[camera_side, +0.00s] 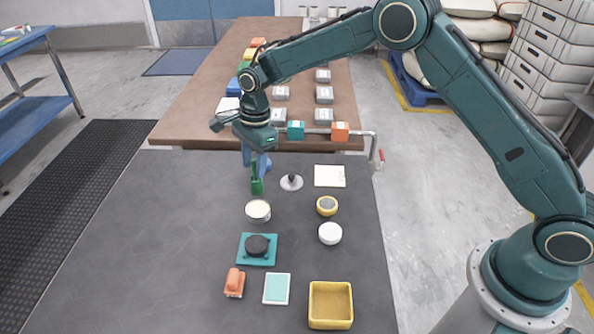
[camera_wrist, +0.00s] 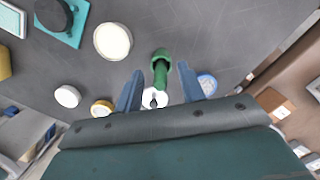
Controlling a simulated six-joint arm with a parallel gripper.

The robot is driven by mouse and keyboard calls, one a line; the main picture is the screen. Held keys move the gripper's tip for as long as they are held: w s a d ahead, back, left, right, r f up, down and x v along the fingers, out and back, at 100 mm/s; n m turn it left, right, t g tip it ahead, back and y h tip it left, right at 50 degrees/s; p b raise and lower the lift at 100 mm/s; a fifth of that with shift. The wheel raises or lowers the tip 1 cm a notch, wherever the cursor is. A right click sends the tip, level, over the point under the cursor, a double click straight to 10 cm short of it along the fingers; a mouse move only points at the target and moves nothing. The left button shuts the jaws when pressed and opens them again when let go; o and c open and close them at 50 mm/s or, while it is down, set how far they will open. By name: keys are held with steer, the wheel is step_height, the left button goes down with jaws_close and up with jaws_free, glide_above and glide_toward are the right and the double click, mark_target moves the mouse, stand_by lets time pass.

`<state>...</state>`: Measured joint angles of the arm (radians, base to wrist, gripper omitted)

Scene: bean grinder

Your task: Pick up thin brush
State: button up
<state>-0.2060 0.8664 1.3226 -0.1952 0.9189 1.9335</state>
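A slim green upright piece (camera_side: 257,181) with a wider collar stands on the dark mat; I take it for the thin brush, though its bristles cannot be made out. In the wrist view the green piece (camera_wrist: 160,70) shows beyond and between my two blue fingers. My gripper (camera_side: 253,160) is open, above and slightly behind the green piece in the side view. The wrist view shows the gripper (camera_wrist: 160,82) with its fingers apart and nothing clamped between them.
A white disc with a black knob (camera_side: 291,182) stands right of the green piece, and a white-topped jar (camera_side: 258,210) in front. A blue round thing (camera_wrist: 208,83) lies near the right finger. A yellow-rimmed tin (camera_side: 326,205) is farther right. The mat's left side is clear.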

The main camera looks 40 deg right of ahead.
steer(key=shift+a+f, duration=0.1)
steer(key=shift+f, duration=0.75)
jaws_close()
